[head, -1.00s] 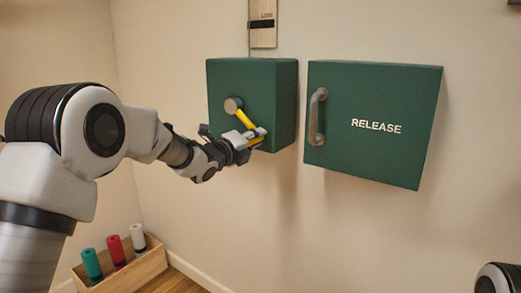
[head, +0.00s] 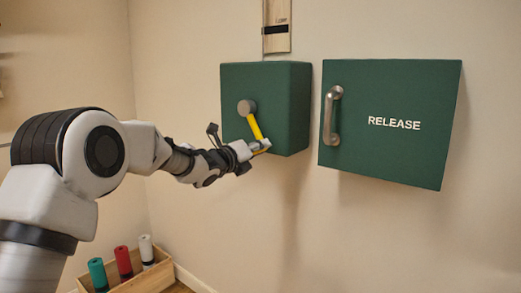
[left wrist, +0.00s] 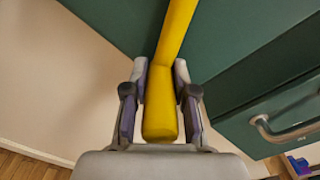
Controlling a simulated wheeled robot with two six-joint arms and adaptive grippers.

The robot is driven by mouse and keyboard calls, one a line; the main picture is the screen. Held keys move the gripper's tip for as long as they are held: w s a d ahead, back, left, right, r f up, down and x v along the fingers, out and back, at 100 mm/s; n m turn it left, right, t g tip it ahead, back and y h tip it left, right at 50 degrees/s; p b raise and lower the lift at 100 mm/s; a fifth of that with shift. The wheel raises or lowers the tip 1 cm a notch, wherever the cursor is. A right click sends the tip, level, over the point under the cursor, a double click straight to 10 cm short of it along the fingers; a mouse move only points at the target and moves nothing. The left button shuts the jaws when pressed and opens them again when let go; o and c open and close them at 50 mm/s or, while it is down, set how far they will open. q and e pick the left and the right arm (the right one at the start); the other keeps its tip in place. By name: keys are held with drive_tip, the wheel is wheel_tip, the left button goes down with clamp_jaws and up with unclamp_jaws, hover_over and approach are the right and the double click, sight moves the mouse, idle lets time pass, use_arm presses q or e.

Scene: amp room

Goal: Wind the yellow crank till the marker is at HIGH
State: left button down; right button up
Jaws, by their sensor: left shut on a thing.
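The yellow crank (head: 255,126) sits on a grey hub (head: 247,107) on the front of a dark green box (head: 290,105). Its arm points down and slightly right. My left gripper (head: 262,146) is shut on the crank's handle. In the left wrist view the yellow handle (left wrist: 160,105) lies between the two finger pads. The marker, a black band (head: 276,30), crosses a pale wooden strip (head: 277,45) above the box, just below a small label that seems to read LOW. The strip's upper part, with any HIGH mark, is out of frame. My right gripper is not in view.
A green RELEASE panel (head: 395,150) with a grey bar handle (head: 332,115) is on the wall close to the right of the box. A wooden tray (head: 150,280) with teal, red and white cylinders stands low at the left. The wall below the box is clear.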

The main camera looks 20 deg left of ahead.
use_arm(q)
drive_tip(key=shift+a+f, duration=0.1)
drive_tip(key=shift+f, duration=0.05)
drive_tip(key=c, duration=1)
unclamp_jaws()
drive_tip(key=shift+o, duration=0.3)
drive_tip(key=shift+w+a, duration=0.15)
drive_tip(key=shift+a, duration=0.1)
drive_tip(key=shift+d, duration=0.1)
drive_tip(key=v, duration=1.2)
